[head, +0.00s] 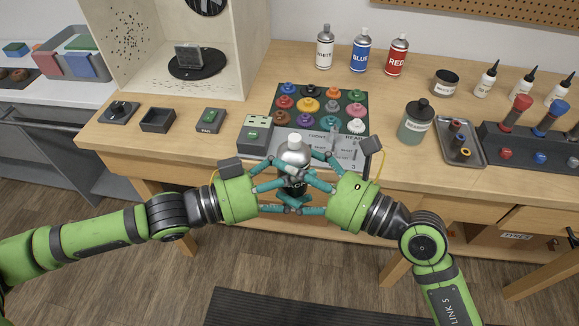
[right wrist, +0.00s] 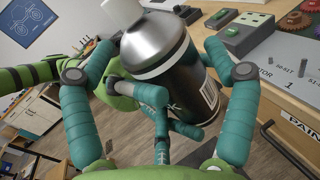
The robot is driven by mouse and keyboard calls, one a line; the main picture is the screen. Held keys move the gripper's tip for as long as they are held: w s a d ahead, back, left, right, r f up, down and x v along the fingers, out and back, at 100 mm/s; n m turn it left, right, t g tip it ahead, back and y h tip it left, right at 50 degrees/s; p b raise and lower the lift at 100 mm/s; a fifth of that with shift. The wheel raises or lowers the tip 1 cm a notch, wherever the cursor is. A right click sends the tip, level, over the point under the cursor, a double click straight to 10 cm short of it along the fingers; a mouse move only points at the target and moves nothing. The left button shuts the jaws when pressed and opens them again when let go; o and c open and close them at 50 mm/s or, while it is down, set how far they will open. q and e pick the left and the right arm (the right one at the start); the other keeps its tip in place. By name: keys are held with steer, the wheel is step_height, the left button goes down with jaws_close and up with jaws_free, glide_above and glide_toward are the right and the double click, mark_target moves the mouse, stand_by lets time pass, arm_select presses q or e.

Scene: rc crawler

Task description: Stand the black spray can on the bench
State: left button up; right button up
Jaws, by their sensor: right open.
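The black spray can (head: 293,153) has a silver shoulder and a pale cap. It is in the air at the bench's front edge, roughly upright in the head view. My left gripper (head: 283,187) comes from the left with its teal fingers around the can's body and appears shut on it. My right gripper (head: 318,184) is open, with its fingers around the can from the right. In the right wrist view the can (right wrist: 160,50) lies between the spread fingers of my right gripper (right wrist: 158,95). Overlapping fingers hide much of the can's lower body and the exact contacts.
The wooden bench (head: 400,185) has white (head: 325,47), blue (head: 361,52) and red (head: 396,55) cans standing at the back.

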steer(key=shift+w+a, duration=0.2)
steer(key=shift+a, duration=0.25)
steer(key=c, duration=1.1)
arm_select(q)
steer(key=o, duration=1.6)
arm_select(e)
steer(key=shift+c, duration=1.4)
